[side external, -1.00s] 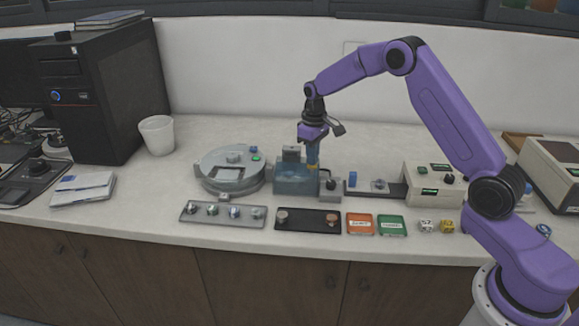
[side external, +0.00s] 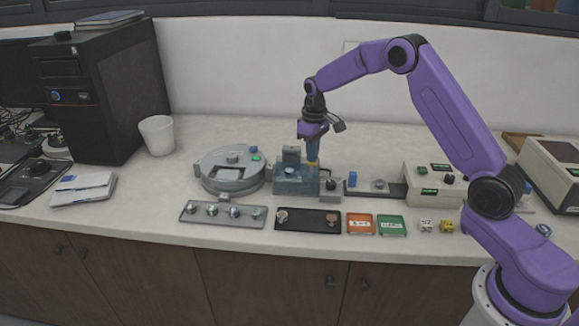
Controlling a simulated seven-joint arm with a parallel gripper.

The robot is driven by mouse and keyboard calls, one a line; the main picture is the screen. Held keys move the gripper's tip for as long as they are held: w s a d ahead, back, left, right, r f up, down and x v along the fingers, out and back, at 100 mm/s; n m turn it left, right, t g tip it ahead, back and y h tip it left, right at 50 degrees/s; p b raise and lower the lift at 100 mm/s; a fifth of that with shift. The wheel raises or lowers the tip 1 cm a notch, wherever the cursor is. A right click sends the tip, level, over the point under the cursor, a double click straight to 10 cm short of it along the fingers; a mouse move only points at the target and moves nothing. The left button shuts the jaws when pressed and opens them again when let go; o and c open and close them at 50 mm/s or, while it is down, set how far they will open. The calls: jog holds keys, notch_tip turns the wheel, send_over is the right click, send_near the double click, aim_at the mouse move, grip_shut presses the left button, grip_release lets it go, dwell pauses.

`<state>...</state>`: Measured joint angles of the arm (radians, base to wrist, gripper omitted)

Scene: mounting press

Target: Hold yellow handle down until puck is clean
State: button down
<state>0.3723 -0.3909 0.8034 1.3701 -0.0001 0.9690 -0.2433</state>
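The yellow handle (side external: 312,164) shows as a small yellow patch at the right of the blue-grey, see-through station (side external: 290,186). My gripper (side external: 312,158) points straight down onto the handle, with its blue fingers at or touching it. The fingers are too small to tell whether they are open or shut. A pale round shape (side external: 289,171) shows on the station; I cannot tell whether it is the puck or how clean it is.
Left of the station stands a round grey machine (side external: 232,172) with a green button. In front lie a grey tray of several pucks (side external: 222,221), a black tray (side external: 307,226), an orange tray (side external: 361,232) and a green tray (side external: 391,233). A control box (side external: 433,184) stands right.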

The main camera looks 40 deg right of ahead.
jog(key=shift+r, duration=2.15)
jog(key=shift+r, duration=0.1)
notch_tip(320, 180, up, 5)
jog(key=shift+f, duration=0.1)
